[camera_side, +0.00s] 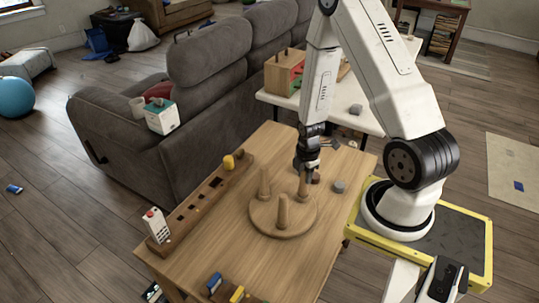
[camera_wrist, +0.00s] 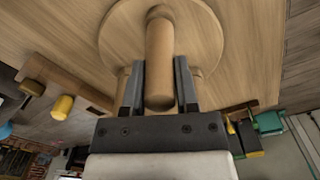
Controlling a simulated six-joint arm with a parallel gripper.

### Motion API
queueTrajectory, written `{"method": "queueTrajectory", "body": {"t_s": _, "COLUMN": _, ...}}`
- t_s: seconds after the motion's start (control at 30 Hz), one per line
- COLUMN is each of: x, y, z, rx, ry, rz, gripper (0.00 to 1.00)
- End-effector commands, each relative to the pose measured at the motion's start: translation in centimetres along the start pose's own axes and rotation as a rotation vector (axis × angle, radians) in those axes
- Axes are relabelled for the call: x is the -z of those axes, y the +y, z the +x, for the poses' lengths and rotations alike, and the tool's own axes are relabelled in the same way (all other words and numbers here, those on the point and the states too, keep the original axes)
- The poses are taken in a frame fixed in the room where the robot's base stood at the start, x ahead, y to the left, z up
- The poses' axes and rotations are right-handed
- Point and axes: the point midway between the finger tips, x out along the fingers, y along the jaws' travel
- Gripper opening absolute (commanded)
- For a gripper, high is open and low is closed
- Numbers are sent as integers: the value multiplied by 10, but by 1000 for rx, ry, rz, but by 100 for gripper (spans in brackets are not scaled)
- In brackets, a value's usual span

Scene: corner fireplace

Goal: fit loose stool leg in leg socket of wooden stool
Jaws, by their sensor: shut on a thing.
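The wooden stool (camera_side: 260,222) lies upside down on the table, its round seat flat. Two legs stand up from it, one at the left (camera_side: 264,180) and one at the front (camera_side: 282,212). My gripper (camera_side: 304,172) is over the right back part of the seat, shut on the loose stool leg (camera_side: 303,186). In the wrist view the leg (camera_wrist: 160,50) is between both fingers of my gripper (camera_wrist: 160,85), its far end against the seat (camera_wrist: 118,25). The leg socket is hidden, and I cannot tell how deep the leg sits.
A slotted wooden rail (camera_side: 205,195) with a yellow knob (camera_side: 229,162) runs along the table's left side. A grey round piece (camera_side: 340,186) lies right of the stool. Blue (camera_side: 215,281) and yellow (camera_side: 237,294) pieces are at the front edge. A grey sofa (camera_side: 150,130) stands behind.

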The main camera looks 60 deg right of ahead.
Motion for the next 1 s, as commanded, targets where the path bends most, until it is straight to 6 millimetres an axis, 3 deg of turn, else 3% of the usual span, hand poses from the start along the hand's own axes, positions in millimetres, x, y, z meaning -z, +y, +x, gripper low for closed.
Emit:
{"method": "queueTrajectory", "body": {"t_s": 0.47, "x": 0, "y": 0, "z": 5, "rx": 1, "ry": 0, "rz": 0, "gripper": 0}}
{"method": "queueTrajectory", "body": {"t_s": 0.5, "x": 0, "y": 0, "z": 5, "rx": 0, "ry": 0, "rz": 0, "gripper": 47}}
{"method": "queueTrajectory", "body": {"t_s": 0.6, "x": 0, "y": 0, "z": 5, "rx": 0, "ry": 0, "rz": 0, "gripper": 79}}
{"method": "queueTrajectory", "body": {"t_s": 1.0, "x": 0, "y": 0, "z": 4, "rx": 0, "ry": 0, "rz": 0, "gripper": 79}}
